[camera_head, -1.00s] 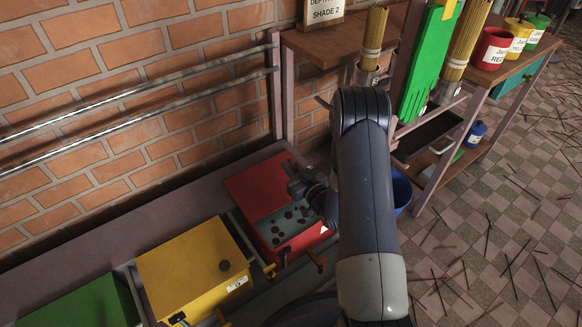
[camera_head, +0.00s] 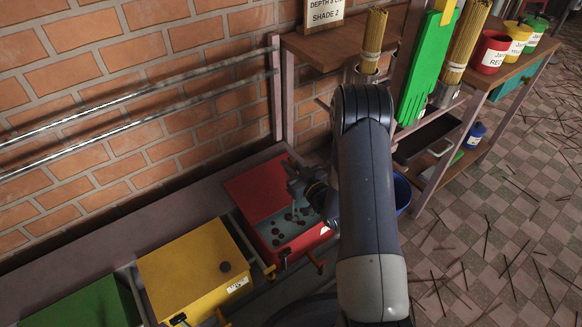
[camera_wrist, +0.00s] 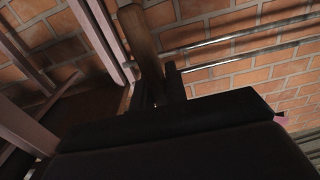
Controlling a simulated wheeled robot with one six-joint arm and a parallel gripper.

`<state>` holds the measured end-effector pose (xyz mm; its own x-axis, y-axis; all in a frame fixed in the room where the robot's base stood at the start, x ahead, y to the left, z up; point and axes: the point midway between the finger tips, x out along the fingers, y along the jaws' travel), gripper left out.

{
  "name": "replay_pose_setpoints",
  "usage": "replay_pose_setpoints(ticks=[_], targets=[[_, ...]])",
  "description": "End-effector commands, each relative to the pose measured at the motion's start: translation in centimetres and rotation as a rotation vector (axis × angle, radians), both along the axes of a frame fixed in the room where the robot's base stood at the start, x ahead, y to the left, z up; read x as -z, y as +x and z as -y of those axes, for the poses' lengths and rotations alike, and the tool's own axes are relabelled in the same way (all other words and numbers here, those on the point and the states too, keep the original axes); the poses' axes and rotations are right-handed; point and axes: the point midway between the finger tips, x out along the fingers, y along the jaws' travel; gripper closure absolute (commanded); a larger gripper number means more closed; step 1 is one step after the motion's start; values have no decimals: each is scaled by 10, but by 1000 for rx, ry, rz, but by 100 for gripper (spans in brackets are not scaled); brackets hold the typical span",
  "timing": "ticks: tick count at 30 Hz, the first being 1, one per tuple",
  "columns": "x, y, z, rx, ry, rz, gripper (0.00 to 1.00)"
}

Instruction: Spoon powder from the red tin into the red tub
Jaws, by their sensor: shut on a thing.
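The red tub (camera_head: 250,190) is at the lower middle of the head view, in the row against the brick wall. Its inside is grey-green with several dark reddish spots or lumps. The red tin (camera_head: 492,52), with a white label, stands on the wooden shelf at upper right. My gripper (camera_head: 296,186) is over the tub, partly hidden by my arm. In the wrist view, my gripper (camera_wrist: 156,96) is shut on a brown handle (camera_wrist: 140,45), which looks like the spoon's. The spoon's bowl and any powder in it cannot be made out.
A yellow tub (camera_head: 190,270) and a green tub (camera_head: 85,305) stand left of the red one. Yellow (camera_head: 518,38) and green (camera_head: 537,28) tins stand beside the red tin. Loose sticks litter the floor.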

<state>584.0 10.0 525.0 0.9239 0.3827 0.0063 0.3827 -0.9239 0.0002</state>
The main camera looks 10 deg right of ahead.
Motion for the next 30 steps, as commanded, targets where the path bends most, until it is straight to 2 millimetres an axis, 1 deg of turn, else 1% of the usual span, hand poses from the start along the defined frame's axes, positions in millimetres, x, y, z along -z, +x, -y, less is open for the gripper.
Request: replay_pose_setpoints(ticks=[1,30], targets=[[-9,0,0,0,-1,1,100],[-106,0,0,0,0,0,100]])
